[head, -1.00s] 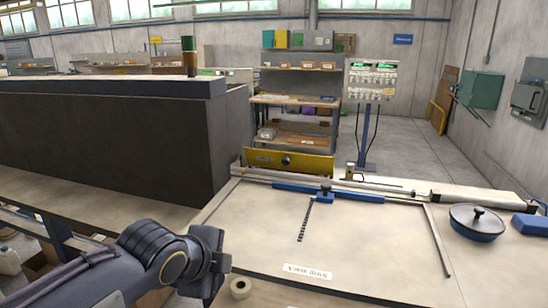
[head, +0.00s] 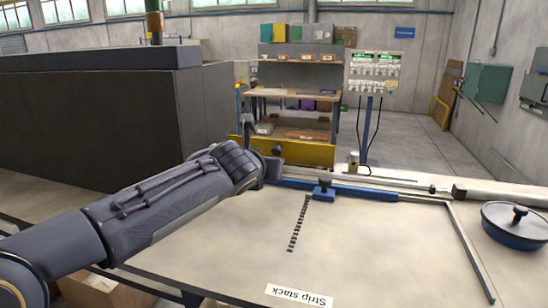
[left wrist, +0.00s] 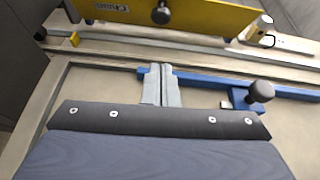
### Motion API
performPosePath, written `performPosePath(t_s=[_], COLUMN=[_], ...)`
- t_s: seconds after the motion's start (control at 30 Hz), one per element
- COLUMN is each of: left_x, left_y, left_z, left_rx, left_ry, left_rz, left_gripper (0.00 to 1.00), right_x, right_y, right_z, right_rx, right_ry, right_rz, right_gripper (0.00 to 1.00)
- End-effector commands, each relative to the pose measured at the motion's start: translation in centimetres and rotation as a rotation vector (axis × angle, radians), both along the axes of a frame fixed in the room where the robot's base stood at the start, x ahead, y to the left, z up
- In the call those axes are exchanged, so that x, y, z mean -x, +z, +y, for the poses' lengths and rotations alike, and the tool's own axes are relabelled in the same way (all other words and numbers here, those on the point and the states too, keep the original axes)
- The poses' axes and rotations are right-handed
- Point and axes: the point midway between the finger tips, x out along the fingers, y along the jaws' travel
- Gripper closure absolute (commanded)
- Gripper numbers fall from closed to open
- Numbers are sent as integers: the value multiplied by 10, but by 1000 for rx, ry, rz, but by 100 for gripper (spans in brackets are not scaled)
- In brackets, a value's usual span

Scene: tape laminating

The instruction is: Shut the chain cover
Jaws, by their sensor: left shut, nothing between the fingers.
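The chain cover is a yellow panel (head: 312,154) with a dark round knob, standing raised along the far edge of the table. In the left wrist view the yellow cover (left wrist: 205,15) crosses the top, with its dark knob (left wrist: 160,15) and a partly cut-off label. My left gripper (head: 273,170) is in front of the cover, and my arm hides part of the cover's left side. In the left wrist view its two fingers (left wrist: 160,72) are together and empty, over the blue bar and short of the cover. My right gripper is out of view.
A blue bar (head: 360,192) with a black-knobbed clamp (head: 323,189) lies along the table's far side. A dark strip stack (head: 299,223) and its label (head: 299,296) lie on the table (head: 390,250). A lidded blue pan (head: 515,225) stands at right.

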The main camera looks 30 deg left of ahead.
Motion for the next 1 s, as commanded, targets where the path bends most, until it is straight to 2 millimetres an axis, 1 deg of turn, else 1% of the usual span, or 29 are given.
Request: performPosePath(t_s=[0.03,0.1,0.23,0.3,0.4,0.6,1.0], left_x=[-11,-24,-47,-58,-69,-80,-81], left_y=[-7,-14,-24,-14,-10,-8,-7], left_z=[4,7,14,17,21,24,24], left_rx=[-1,2,1,3,3,4,4], left_ry=[2,2,3,3,3,3,3], left_rz=[5,6,4,1,1,1,1], left_gripper=[100,100,100,100,100,100,100], right_x=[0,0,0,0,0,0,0], right_y=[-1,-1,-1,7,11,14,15], right_z=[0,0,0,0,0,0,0], right_rx=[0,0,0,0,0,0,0], right_ry=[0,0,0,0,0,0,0], right_rz=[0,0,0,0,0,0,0], right_gripper=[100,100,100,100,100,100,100])
